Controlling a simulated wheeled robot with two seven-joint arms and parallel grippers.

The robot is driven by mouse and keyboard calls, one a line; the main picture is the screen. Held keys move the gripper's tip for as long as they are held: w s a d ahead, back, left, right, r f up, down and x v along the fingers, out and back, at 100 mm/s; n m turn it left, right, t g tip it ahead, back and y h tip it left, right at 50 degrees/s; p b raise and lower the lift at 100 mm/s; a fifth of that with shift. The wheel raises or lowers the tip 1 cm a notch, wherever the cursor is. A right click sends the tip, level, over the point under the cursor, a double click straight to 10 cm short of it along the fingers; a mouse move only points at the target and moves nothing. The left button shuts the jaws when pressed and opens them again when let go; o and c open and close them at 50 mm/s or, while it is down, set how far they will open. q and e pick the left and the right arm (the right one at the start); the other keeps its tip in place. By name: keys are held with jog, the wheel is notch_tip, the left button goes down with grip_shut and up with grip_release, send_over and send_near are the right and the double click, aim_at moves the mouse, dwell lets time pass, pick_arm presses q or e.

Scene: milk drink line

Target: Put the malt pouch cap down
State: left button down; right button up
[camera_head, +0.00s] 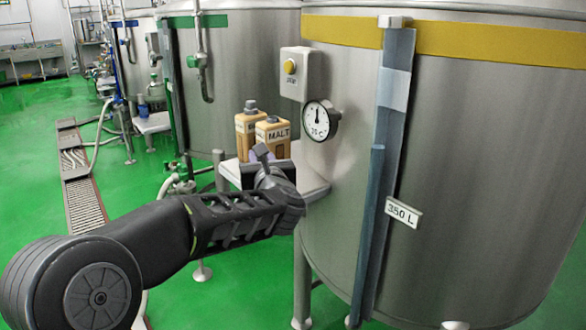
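The malt pouch (273,138) is a tan carton-like pack with a dark "MALT" label. It stands upright on a small grey shelf (316,180) beside the large steel tank. A small grey piece shows at its top; I cannot tell whether that is a cap or an open spout. My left gripper (261,155) is in front of the malt pouch, low against its front in the picture. The wrist hides most of the fingers, so I cannot tell whether they are shut or hold a cap. My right gripper is out of view.
A second tan pouch (246,124) with a grey cap stands behind and left of the malt pouch. The steel tank (460,160) with a dial gauge (320,120) and yellow-button box (295,75) rises right of the shelf. Green floor (130,200) lies open at left.

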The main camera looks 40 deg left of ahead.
pick_arm(q)
jog(key=w+d, duration=0.1)
jog(key=w, duration=0.2)
jog(key=w+f+p, duration=0.1)
jog(key=w, duration=0.2)
jog(key=w+d+p, duration=0.1)
jog(key=w, duration=0.1)
jog(key=shift+w+d+f, duration=0.3)
jog(key=shift+w+f, duration=0.05)
jog(key=shift+w, duration=0.05)
jog(key=shift+f, duration=0.2)
jog(key=shift+f, duration=0.1)
notch_tip(320, 180, down, 4)
jog(key=shift+r+p, duration=0.25)
jog(key=shift+p, duration=0.25)
jog(key=shift+w+f+p, duration=0.2)
jog(key=shift+f+p, duration=0.15)
jog(key=shift+f, duration=0.2)
